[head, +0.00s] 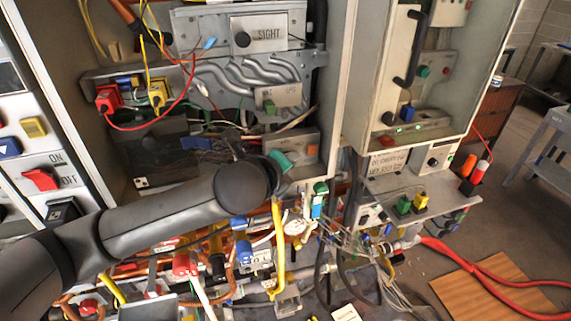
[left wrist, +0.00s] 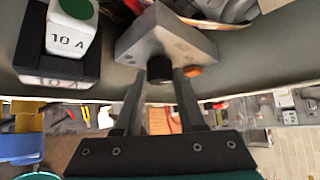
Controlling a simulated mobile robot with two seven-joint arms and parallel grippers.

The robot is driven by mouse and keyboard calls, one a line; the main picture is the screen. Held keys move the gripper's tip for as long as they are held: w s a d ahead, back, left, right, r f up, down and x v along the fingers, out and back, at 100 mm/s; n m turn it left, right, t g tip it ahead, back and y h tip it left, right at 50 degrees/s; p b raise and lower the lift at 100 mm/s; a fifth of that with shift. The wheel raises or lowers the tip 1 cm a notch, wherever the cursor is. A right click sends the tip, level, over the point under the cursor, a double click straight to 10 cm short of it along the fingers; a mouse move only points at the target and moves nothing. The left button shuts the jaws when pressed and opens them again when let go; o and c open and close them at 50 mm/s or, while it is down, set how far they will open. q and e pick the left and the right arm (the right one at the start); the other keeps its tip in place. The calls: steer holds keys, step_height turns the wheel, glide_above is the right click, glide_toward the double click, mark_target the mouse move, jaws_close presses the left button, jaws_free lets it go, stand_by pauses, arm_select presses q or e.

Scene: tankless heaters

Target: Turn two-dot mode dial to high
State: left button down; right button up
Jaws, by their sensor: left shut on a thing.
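In the left wrist view a small black knob (left wrist: 160,68) sticks out from a grey block (left wrist: 165,38) with small dots on its face; I take it for the two-dot mode dial. My left gripper (left wrist: 160,80) has one finger on each side of the knob and is shut on it. Which way the dial points cannot be told. In the head view my left arm reaches across to a grey block (head: 304,148) low in the cabinet. The fingers and the knob are hidden there behind the wrist. My right gripper is in neither view.
A block marked "10 V" (left wrist: 70,40) stands close to the left of the gripper in the wrist view. An orange knob (left wrist: 190,71) sits right beside the right finger. Yellow hoses (head: 278,245) and cables crowd the space below the arm.

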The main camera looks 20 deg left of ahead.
arm_select(q)
steer(key=shift+r+m+g+y, duration=0.1)
steer(key=shift+m+g+y, duration=0.4)
steer(key=shift+g+y, duration=0.1)
stand_by(0.3)
steer(key=c, duration=0.8)
jaws_free()
steer(key=shift+w, duration=0.1)
steer(key=shift+o, duration=0.2)
steer(key=shift+r, duration=0.1)
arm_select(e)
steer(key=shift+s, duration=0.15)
